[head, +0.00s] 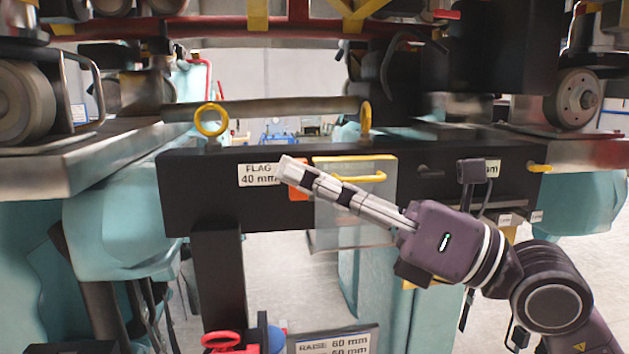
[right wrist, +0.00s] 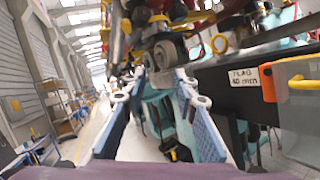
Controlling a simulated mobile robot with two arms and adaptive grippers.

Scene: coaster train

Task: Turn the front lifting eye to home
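Two yellow lifting eyes stand on top of a black beam (head: 450,158). The left eye (head: 211,120) shows its ring nearly face-on; the right eye (head: 366,120) is seen almost edge-on. I cannot tell which is the front one. In the right wrist view, a yellow eye (right wrist: 219,43) stands on the beam, right of the fingers. My right gripper (head: 290,170) reaches leftward before the beam, below the left eye and near the FLAG label (head: 259,174). In the wrist view its blue-padded fingers (right wrist: 161,84) are apart with nothing held between them. My left gripper is not in view.
A clear panel with a yellow handle (head: 350,177) hangs on the beam behind my right gripper. Coaster wheels (head: 573,97) and metal rails flank the beam. A red knob (head: 221,340) and a RAISE sign (head: 332,343) sit low in front.

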